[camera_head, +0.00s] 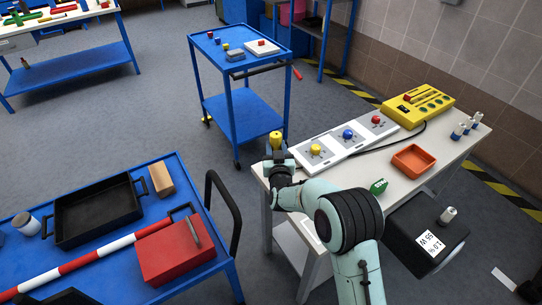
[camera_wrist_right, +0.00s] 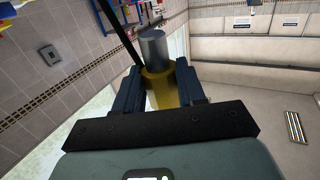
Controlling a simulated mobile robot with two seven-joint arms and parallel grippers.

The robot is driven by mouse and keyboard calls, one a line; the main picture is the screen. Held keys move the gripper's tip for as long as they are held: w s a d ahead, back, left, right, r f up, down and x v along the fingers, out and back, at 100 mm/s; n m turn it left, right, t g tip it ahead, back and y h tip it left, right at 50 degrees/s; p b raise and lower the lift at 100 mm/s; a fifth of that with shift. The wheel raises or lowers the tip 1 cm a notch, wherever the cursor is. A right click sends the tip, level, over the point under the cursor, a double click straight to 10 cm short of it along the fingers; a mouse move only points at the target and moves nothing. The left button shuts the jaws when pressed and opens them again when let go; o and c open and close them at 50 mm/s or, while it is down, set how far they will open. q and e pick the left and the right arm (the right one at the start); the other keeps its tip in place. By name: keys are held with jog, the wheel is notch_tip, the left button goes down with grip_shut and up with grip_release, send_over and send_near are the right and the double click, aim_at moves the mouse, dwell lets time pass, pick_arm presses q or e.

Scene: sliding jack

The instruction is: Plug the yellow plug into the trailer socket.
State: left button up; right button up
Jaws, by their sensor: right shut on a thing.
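My right gripper (camera_head: 277,155) is over the left end of the white workbench (camera_head: 398,181). It is shut on the yellow plug (camera_head: 276,138), which points up above the fingers. In the right wrist view the yellow plug (camera_wrist_right: 159,88) sits between the two dark fingers, its grey cylindrical end (camera_wrist_right: 153,47) standing clear of them. On the bench, right of the gripper, a white board (camera_head: 334,140) carries a yellow knob (camera_head: 315,150), a blue knob (camera_head: 348,134) and a red knob (camera_head: 377,119). I cannot tell which part is the trailer socket. My left gripper is not seen.
A yellow control box (camera_head: 420,103), an orange tray (camera_head: 413,161) and a green item (camera_head: 378,187) stand on the bench. A blue cart (camera_head: 243,100) stands behind. A blue table (camera_head: 190,279) with a black tray (camera_head: 97,214) and red box (camera_head: 176,254) is at left.

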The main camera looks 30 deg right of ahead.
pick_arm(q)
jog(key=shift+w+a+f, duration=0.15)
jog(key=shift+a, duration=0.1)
pick_arm(e)
jog(key=shift+s+d+r+m+h, duration=0.15)
jog(key=shift+s+d+m+h, duration=0.2)
jog(key=shift+h, duration=0.15)
pick_arm(q)
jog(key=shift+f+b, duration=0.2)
jog(key=shift+b, duration=0.1)
pick_arm(e)
jog(key=shift+f, duration=0.25)
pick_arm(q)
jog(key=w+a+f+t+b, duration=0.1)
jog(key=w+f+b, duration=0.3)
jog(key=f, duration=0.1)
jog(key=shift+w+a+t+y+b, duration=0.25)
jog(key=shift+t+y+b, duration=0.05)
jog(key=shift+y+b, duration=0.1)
pick_arm(e)
jog(key=shift+f, duration=2.7)
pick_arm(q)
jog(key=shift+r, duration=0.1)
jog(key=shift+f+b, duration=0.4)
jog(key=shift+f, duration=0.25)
pick_arm(e)
jog(key=shift+a, duration=0.1)
jog(key=shift+f, duration=0.15)
